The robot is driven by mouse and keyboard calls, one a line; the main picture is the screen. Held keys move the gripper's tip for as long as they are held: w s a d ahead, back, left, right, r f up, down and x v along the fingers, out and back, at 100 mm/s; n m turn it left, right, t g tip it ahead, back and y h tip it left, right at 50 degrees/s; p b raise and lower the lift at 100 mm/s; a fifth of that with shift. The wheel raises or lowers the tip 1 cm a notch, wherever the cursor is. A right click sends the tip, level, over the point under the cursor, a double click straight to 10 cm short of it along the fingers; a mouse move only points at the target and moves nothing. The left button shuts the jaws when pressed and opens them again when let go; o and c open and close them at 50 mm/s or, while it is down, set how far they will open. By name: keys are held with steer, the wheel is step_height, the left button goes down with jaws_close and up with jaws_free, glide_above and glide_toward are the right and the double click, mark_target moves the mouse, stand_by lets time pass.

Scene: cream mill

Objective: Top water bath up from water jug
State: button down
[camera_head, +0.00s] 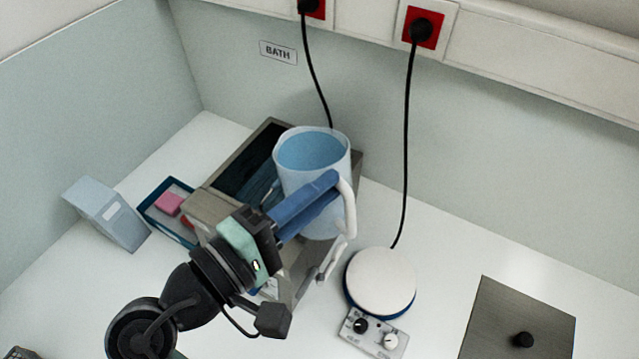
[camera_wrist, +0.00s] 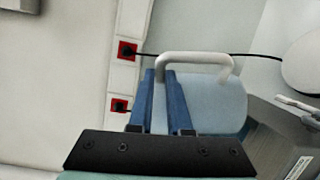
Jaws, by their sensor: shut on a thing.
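The water jug (camera_head: 300,190) is a translucent pale blue vessel with a white handle (camera_head: 350,210); blue shows inside its open top. It looks about upright in the head view. My gripper (camera_head: 332,188) has its blue fingers shut on the handle. The wrist view shows the handle between the fingers (camera_wrist: 165,80) and the jug's side (camera_wrist: 215,100) behind them. The water bath (camera_head: 268,128) is a grey metal box with a dark open top, under the BATH label. The jug is over its right part and hides much of it. The water level cannot be made out.
A blue-rimmed tray (camera_head: 150,190) with a pink item and a pale box (camera_head: 108,212) stand left of the bath. A round white-topped device (camera_head: 381,280) with knobs stands to the right. A grey lid with a black knob (camera_head: 500,315) lies at front right. Two cables hang from wall sockets.

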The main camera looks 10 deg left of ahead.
steer(key=shift+r+n+p, duration=0.4)
steer(key=shift+n+p, duration=0.1)
steer(key=shift+p, duration=0.45)
steer(key=shift+w+a+f+n+g+p, duration=0.2)
steer(key=shift+w+f+n+g+p, duration=0.1)
steer(key=shift+n+p, duration=0.6)
steer(key=shift+a+f+n+g+p, duration=0.15)
steer(key=shift+f+n+g+p, duration=0.2)
steer(key=shift+n+p, duration=0.25)
steer(key=shift+w+a+n+p, duration=0.25)
steer(key=shift+w+n+p, duration=0.1)
steer(key=shift+n+p, duration=0.35)
